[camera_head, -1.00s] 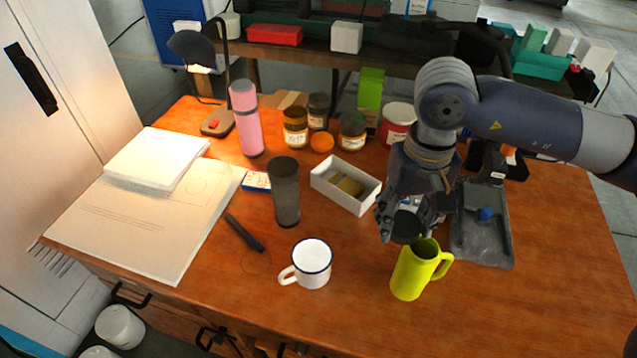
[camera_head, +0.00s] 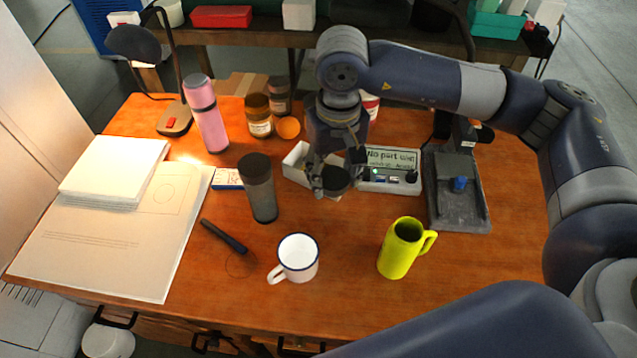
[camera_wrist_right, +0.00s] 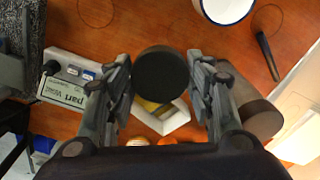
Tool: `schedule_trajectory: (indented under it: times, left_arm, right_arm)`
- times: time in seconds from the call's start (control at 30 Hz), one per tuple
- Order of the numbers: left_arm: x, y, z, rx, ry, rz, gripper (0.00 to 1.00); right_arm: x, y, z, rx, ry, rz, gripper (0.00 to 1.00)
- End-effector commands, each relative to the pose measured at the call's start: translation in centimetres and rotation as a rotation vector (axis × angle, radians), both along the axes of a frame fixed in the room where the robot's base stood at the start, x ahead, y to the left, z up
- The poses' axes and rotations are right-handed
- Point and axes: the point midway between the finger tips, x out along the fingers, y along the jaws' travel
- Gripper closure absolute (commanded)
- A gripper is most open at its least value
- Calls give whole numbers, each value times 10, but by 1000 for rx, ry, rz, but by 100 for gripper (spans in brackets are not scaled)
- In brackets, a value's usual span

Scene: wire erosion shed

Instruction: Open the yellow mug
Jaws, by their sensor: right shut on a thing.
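The yellow-green mug (camera_head: 396,255) stands upright on the wooden table, right of the white enamel mug, with its handle to the right. Its top is open and its inside shows dark, with no lid on it. My right gripper (camera_head: 333,172) is shut on a dark round lid (camera_head: 335,183), held above the table near the white box, behind and left of the yellow mug. In the right wrist view the lid (camera_wrist_right: 161,77) sits between the two fingers. The yellow mug is not seen in that view. My left gripper is not in view.
The white enamel mug (camera_head: 298,257), a dark tumbler (camera_head: 260,190) and a pink bottle (camera_head: 206,115) stand to the left. A white open box (camera_head: 296,165) and a labelled device (camera_head: 392,182) lie near the gripper. A grey tray (camera_head: 460,212) is at right. The table's front right is clear.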

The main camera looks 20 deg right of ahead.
Motion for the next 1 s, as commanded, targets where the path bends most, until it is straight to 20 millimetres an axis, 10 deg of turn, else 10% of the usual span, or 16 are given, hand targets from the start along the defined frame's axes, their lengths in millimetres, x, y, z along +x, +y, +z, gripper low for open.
schedule_trajectory:
  times: [1.0]
  left_arm:
    - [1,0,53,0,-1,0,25]
  right_arm:
    - [22,30,-111,3,27,-22,80]
